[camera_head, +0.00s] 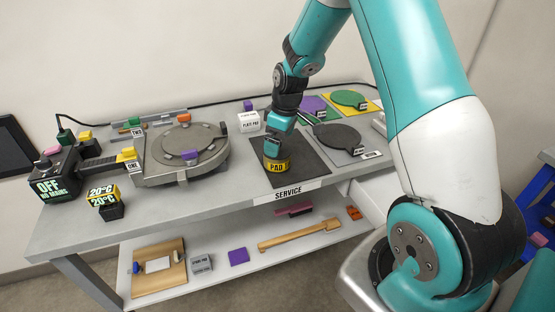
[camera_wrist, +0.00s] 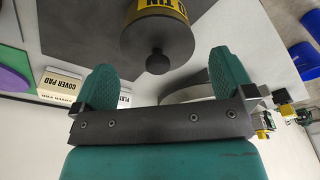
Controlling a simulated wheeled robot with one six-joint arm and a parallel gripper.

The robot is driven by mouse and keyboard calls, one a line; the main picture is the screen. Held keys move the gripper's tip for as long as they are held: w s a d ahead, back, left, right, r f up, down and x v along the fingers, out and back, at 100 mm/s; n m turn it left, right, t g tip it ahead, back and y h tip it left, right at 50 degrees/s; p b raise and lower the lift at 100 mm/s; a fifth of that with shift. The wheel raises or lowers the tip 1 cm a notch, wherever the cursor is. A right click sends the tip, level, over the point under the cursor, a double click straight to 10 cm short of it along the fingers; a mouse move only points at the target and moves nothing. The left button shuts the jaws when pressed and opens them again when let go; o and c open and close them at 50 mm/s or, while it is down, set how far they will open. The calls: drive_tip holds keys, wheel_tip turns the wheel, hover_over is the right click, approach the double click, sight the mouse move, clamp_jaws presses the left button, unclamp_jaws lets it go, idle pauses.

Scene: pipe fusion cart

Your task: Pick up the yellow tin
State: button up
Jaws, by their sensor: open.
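In the wrist view the tin (camera_wrist: 158,32) has a dark lid with a round knob facing me. My gripper (camera_head: 276,135) is just above the tin in the head view and partly hides its top. In the wrist view my gripper (camera_wrist: 165,68) has its teal fingers apart, with the knob between and just ahead of their tips. The tin's body is beyond the fingertips, and nothing is held.
A round grey heater plate (camera_head: 184,145) is left of the mat. A white box (camera_head: 248,122) stands behind the mat. A dark round paddle (camera_head: 337,136) lies to the right. The lower shelf (camera_head: 215,282) holds a wooden board, a purple block and a wooden tool.

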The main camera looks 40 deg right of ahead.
sight(273, 166)
drive_tip(key=shift+w+a+f+p, duration=0.15)
drive_tip(key=shift+f+p, duration=0.1)
drive_tip(key=shift+f, duration=0.6)
drive_tip(key=shift+w+d+f+p, duration=0.15)
drive_tip(key=shift+f+p, duration=0.15)
drive_tip(key=shift+f, duration=0.6)
drive_tip(key=shift+w+a+f+p, duration=0.15)
drive_tip(key=shift+f+p, duration=0.1)
drive_tip(key=shift+f, duration=0.6)
drive_tip(key=c, duration=0.8)
